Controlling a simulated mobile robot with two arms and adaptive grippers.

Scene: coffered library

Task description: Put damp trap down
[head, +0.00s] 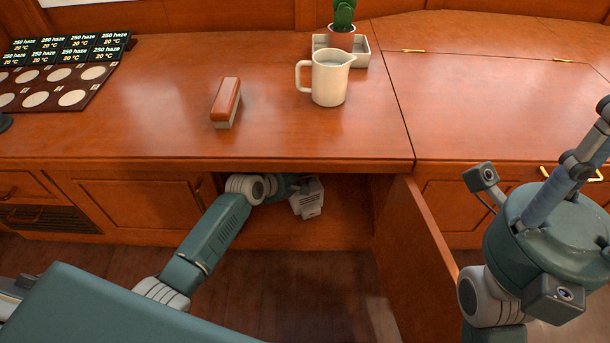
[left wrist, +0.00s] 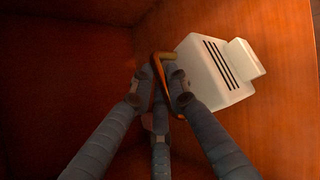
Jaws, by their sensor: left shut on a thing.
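The damp trap (head: 307,198) is a small white box inside the open cupboard under the counter. In the left wrist view the white box (left wrist: 218,75) has dark slots on its face and a thin brown handle (left wrist: 159,70). My left gripper (left wrist: 158,85) is shut on this handle, with the box beside its fingers. In the head view my left arm reaches into the cupboard, and its fingers are mostly hidden. I cannot tell whether the box touches the wood. My right gripper (head: 568,175) is outside, at the right, partly cut off by the frame edge.
The cupboard door (head: 425,265) stands open, right of the opening. The counter (head: 170,125) overhangs it. On top are a red-brown brush (head: 227,102), a cream jug (head: 330,78), a cactus (head: 343,22) in a tray and a sample board (head: 45,88). The counter front is clear.

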